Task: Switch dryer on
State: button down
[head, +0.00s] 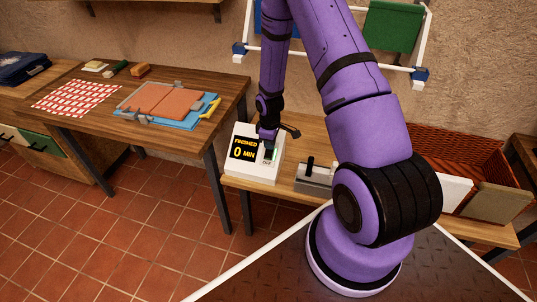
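The dryer control box (262,171) is white and stands on the low wooden bench in the middle of the head view. Its dark display (243,148) reads "FINISHED 0 MIN" in yellow. A small dark switch (268,153) with a green spot beside it is on the box, right of the display. My gripper (268,141) points down right over the switch, touching it or just above it; I cannot tell which. My fingers are small and dark here, so whether they are open or shut is unclear. My arm hides part of the bench behind.
A grey device with a black knob (310,162) stands on the bench right of the box. Further right is a red-brown basket (480,150) with boards before it. A table (190,140) at left holds a checked cloth (76,97) and an orange-brown panel (160,102). A white rack hangs behind.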

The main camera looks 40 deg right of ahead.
jog(key=shift+r, duration=3.4)
jog(key=s+a+r+m+t+h, duration=0.1)
jog(key=s+a+r+m, duration=0.15)
jog(key=r, duration=1.15)
jog(key=s+a+r+m+t, duration=0.1)
jog(key=s+a+r, duration=0.25)
jog(key=r, duration=0.95)
jog(key=s+a+r+m+t, duration=0.1)
jog(key=s+a+r+m, duration=0.1)
jog(key=s+r, duration=0.5)
jog(key=s+a+r+m+t+y, duration=0.1)
jog(key=s+a+r, duration=0.4)
jog(key=s, duration=0.8)
notch_tip(320, 180, up, 3)
jog(key=shift+s+r+m+t, duration=0.1)
jog(key=shift+s+m+t, duration=0.2)
jog(key=shift+m+t, duration=0.3)
